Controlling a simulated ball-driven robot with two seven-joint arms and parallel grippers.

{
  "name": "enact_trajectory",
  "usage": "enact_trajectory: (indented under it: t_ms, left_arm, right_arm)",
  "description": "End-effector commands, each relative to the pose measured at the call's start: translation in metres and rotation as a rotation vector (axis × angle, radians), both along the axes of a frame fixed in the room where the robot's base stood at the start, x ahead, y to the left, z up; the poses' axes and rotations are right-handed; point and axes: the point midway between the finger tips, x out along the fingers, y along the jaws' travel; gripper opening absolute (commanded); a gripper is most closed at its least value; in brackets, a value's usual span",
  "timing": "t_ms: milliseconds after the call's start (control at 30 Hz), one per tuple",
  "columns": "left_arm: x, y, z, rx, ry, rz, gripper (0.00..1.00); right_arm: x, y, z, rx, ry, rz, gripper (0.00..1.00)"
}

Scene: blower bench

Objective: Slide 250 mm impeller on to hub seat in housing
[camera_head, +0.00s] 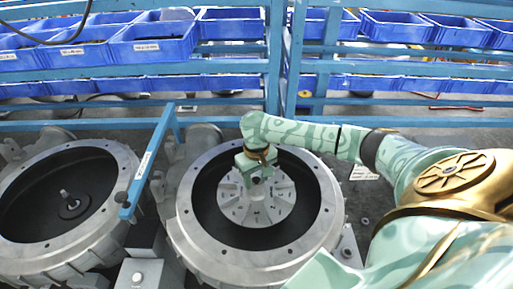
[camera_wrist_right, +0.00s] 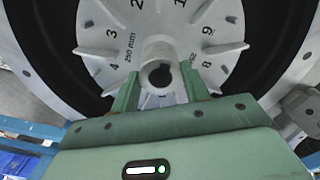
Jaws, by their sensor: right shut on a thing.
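The pale grey impeller (camera_head: 262,210) is inside the dark opening of the right-hand round housing (camera_head: 202,235), in the head view. In the right wrist view the impeller (camera_wrist_right: 112,42) faces me, with printed numbers round its face and a small size mark in mm. My right gripper (camera_head: 257,178) reaches in from above. Its two fingers (camera_wrist_right: 160,90) are shut on the impeller's central boss, one on each side of its round bore. The hub seat behind the impeller is hidden, so I cannot tell how deep the impeller sits. My left gripper is not in view.
A second housing (camera_head: 108,232) stands at the left, open, with a small hub (camera_head: 72,205) inside. A blue bar (camera_head: 150,165) stands between the housings. Blue bins (camera_head: 150,42) fill the rack behind. A grey box with a white button (camera_head: 138,278) is at the front.

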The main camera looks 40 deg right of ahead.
Motion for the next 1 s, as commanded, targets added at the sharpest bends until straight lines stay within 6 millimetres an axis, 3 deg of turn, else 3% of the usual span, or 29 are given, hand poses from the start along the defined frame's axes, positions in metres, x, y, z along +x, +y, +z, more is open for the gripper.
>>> enact_trajectory:
  t_ms: [1000]
  left_arm:
    - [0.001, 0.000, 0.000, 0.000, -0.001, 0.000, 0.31]
  right_arm:
    - [0.000, 0.000, -0.011, 0.001, -0.001, 0.000, 0.18]
